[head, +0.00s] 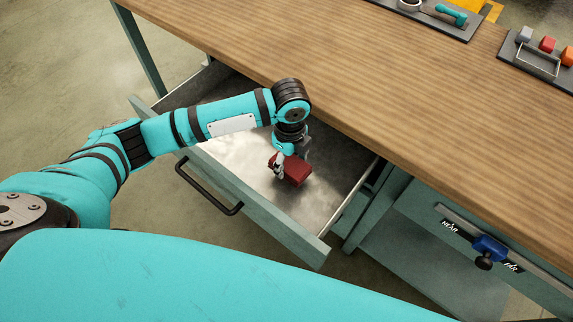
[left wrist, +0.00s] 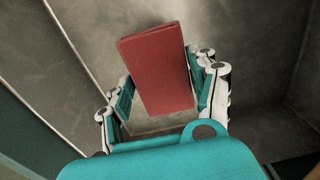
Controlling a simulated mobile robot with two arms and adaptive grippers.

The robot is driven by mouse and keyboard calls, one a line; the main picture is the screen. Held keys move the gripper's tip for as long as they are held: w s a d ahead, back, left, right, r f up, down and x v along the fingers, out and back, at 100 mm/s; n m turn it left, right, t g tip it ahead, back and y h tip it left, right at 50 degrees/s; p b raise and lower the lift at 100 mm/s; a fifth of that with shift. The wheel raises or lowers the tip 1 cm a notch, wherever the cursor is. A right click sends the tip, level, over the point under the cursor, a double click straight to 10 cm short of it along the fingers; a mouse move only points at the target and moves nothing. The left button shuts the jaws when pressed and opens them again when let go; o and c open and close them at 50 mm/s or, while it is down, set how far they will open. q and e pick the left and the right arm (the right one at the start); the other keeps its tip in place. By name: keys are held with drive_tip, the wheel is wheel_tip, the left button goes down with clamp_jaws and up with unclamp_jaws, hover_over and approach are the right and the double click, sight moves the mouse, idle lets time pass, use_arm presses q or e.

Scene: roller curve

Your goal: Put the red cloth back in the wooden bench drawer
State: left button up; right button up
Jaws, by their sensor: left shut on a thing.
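The red cloth (head: 293,172) is a folded dark red block over the open drawer. My left gripper (head: 282,161) is shut on it, pointing down inside the drawer's outline. In the left wrist view the cloth (left wrist: 160,70) sits between the two fingers of my left gripper (left wrist: 164,92), which touch its sides. The drawer (head: 238,191) is pulled out from under the wooden bench (head: 350,60), with a grey metal floor and a black handle (head: 208,190). I cannot tell whether the cloth touches the drawer floor. My right gripper is not in view.
Dark trays with tools (head: 430,18) and small blocks (head: 547,43) lie at the bench's far side. A blue slider (head: 489,247) on a rail marked NEAR and FAR is on the bench front at right. The drawer floor around the cloth is clear.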

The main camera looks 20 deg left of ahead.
sight(289, 170)
use_arm(q)
drive_tip(key=shift+f, duration=2.05)
drive_tip(key=shift+f, duration=0.2)
drive_tip(key=o, duration=1.1)
drive_tip(key=shift+r, duration=0.15)
wheel_tip(289, 170, up, 12)
drive_tip(key=shift+r, duration=0.1)
